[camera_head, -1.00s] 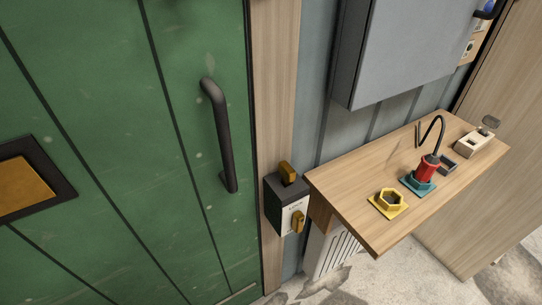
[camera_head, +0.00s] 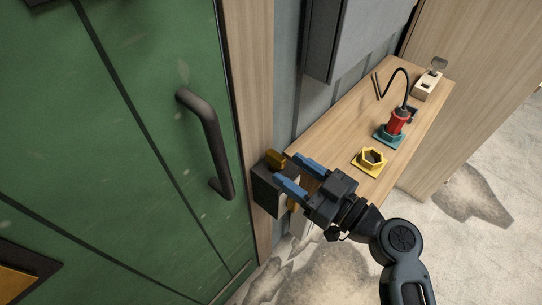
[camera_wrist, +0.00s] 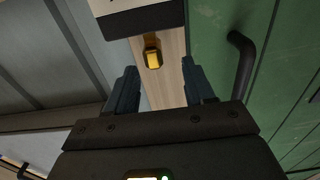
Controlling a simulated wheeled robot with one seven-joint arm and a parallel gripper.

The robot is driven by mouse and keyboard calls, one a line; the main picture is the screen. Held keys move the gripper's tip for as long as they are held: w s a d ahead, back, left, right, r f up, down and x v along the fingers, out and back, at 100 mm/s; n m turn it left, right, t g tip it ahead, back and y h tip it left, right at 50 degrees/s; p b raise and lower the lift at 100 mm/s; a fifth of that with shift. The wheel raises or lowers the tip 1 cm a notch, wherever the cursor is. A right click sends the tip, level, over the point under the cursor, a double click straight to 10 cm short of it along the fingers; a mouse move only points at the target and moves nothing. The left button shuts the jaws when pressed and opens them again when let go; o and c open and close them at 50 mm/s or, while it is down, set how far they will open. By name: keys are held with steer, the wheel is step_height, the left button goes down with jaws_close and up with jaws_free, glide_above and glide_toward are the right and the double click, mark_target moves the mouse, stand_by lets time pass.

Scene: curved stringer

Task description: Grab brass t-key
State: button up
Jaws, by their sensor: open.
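A brass key-like piece (camera_head: 275,158) stands up from the top of a dark lock box (camera_head: 270,192) beside the green door. It also shows in the wrist view (camera_wrist: 152,58), centred between the fingertips but beyond them. My gripper (camera_head: 286,170) is open and empty, with its blue fingers pointing toward the box top. In the wrist view the gripper (camera_wrist: 159,67) has a finger on either side of the brass piece, with no contact visible. A second brass piece on the box front is mostly hidden behind my gripper in the head view.
The green door (camera_head: 110,130) with a dark handle (camera_head: 207,145) is left of the box. A wooden shelf (camera_head: 335,135) on the right holds a yellow hex socket (camera_head: 371,160), a red tool (camera_head: 398,121) in a teal base, and a beige block (camera_head: 426,86). A grey cabinet hangs above.

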mark_target(285, 162)
steer(key=p+x, duration=0.1)
steer(key=x, duration=0.1)
steer(key=p+x, duration=0.1)
steer(key=x, duration=0.1)
steer(key=shift+w+d+r, duration=0.1)
steer(key=shift+w+r, duration=0.1)
steer(key=shift+w, duration=0.25)
steer(key=shift+w+a+f, duration=0.15)
steer(key=shift+w+a, duration=0.25)
steer(key=shift+a, duration=0.15)
steer(key=shift+c, duration=0.2)
jaws_close()
